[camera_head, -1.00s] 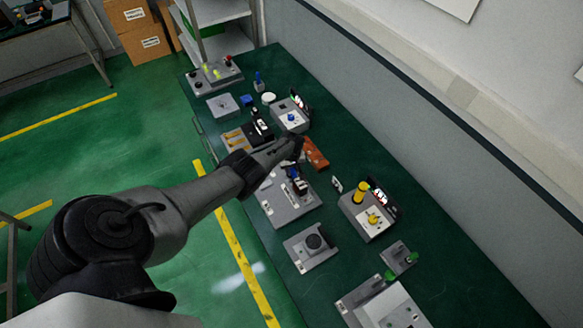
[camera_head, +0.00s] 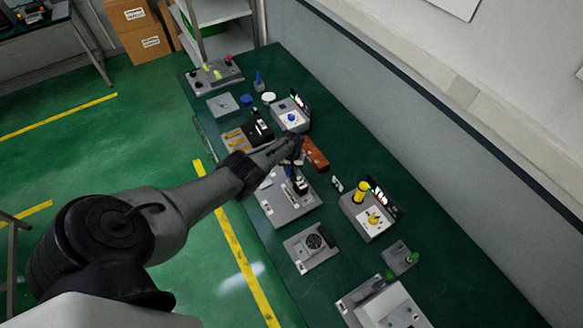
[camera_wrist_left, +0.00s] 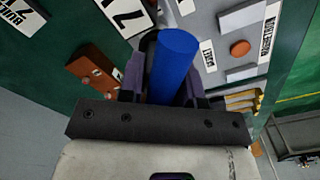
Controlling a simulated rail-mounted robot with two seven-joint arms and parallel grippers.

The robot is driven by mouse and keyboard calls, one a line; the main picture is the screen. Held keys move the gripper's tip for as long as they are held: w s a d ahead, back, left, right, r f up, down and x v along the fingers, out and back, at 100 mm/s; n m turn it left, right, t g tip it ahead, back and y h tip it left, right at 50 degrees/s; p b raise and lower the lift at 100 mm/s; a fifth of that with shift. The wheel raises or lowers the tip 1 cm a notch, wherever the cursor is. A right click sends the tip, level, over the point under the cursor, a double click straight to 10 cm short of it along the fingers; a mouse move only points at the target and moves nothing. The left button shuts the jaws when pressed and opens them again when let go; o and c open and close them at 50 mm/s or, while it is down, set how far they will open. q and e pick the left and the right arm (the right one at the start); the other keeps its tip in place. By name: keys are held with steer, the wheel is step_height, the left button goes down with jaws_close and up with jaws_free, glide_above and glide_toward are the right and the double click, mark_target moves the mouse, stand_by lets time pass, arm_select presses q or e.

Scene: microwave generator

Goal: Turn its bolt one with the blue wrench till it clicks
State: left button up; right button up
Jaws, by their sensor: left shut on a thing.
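My left gripper (camera_head: 294,150) is over the grey plate (camera_head: 287,208) on the green bench. A label reading "BOLT" (camera_wrist_left: 208,56) is on the grey surface to the right of the wrench. My right gripper is not in view.
A brown-orange block (camera_head: 315,153) lies close beside the gripper; it also shows in the left wrist view (camera_wrist_left: 92,70).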

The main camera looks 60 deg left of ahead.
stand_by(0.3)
arm_select(q)
steer(key=n, duration=0.3)
steer(key=shift+r, duration=0.1)
stand_by(0.3)
step_height(320, 180, up, 3)
steer(key=p, duration=0.3)
steer(key=shift+r+p, duration=0.2)
steer(key=shift+p, duration=0.15)
steer(key=shift+r+p, duration=0.95)
steer(key=shift+r, duration=0.35)
steer(key=shift+w, duration=0.1)
steer(key=shift+r+b, duration=0.45)
steer(key=shift+r, duration=0.95)
